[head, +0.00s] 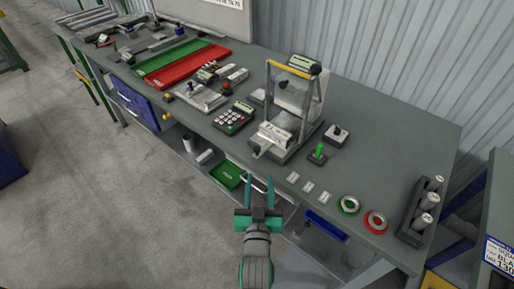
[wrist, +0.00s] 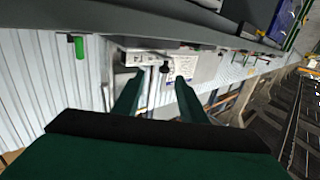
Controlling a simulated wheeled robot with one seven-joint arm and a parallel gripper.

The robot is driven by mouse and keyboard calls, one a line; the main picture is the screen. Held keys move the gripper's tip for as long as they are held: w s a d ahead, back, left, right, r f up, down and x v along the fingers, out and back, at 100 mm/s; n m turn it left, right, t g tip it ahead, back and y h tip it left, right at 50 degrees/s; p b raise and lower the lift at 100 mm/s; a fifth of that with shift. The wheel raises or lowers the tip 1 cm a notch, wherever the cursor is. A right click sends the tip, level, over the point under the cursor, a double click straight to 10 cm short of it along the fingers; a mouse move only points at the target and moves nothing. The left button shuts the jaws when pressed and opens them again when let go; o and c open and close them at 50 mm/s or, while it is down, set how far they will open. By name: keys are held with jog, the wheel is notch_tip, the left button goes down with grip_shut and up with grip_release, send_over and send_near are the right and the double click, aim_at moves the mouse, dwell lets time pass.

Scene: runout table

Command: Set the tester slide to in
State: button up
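The tester, as I take it, is the grey-based device (head: 290,105) with a yellow top bar and clear guard, in the middle of the table. A pale block (head: 272,134) with a dark knob sits at its front left; I cannot tell for sure that this is the slide, or its setting. My gripper (head: 260,181) is open and empty, in front of the table's front edge and apart from the tester. In the wrist view my two green fingers (wrist: 159,82) are spread, with a dark knob (wrist: 165,67) on a pale block (wrist: 148,58) seen beyond and between them.
A green-handled switch (head: 318,152) and a small black-knobbed box (head: 336,134) stand right of the tester. A keypad (head: 234,117) is to its left. Tape rolls (head: 349,205) and a dark rack (head: 419,213) are at the right. Open floor lies at left.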

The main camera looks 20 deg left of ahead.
aim_at(257, 151)
jog(key=x, duration=0.4)
jog(key=r+x, duration=0.1)
jog(key=x, duration=0.3)
jog(key=a+x, duration=0.1)
jog(key=x, duration=0.3)
jog(key=shift+w+a+r, duration=0.1)
jog(key=shift+r, duration=0.3)
grip_shut()
